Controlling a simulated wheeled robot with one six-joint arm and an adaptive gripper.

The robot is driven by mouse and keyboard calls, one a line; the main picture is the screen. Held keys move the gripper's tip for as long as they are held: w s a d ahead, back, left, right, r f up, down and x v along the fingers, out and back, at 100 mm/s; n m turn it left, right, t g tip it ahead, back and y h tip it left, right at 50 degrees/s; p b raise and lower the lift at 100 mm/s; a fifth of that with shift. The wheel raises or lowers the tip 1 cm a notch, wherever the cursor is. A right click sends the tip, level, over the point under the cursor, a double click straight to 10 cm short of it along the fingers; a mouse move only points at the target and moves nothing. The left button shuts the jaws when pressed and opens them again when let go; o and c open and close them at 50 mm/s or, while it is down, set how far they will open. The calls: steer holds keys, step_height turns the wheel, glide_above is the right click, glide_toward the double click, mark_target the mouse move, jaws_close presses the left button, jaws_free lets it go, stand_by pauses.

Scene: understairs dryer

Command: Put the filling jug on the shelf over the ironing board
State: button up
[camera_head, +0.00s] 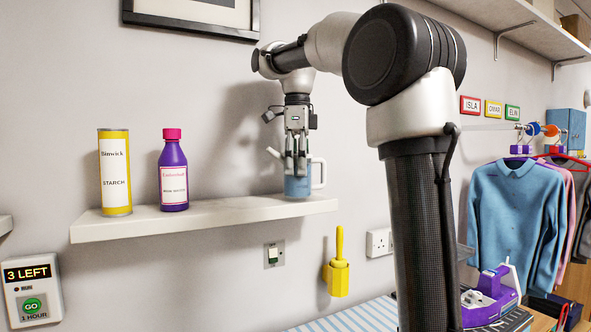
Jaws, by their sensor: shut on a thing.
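The filling jug (298,187) is a small blue vessel with a pale spout on the left and a pale handle on the right. It is upright at the right end of the white shelf (180,222); its base appears to touch the shelf top. My gripper (296,170) points straight down and is shut on the jug from above. Its fingers hide part of the jug's upper middle. Below the shelf, part of the striped ironing board (352,318) shows at the bottom of the picture.
A yellow starch can (115,172) and a purple bottle with a pink cap (173,175) stand on the shelf's left half. Shelf space between bottle and jug is clear. A picture frame (195,14) hangs above. Clothes (515,212) hang at the right. A purple iron (490,297) is lower right.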

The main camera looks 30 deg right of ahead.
steer(key=shift+f, duration=0.4)
steer(key=shift+f, duration=0.1)
steer(key=o, duration=1.2)
step_height(320, 180, up, 8)
steer(key=shift+f, duration=0.1)
steer(key=shift+s, duration=0.1)
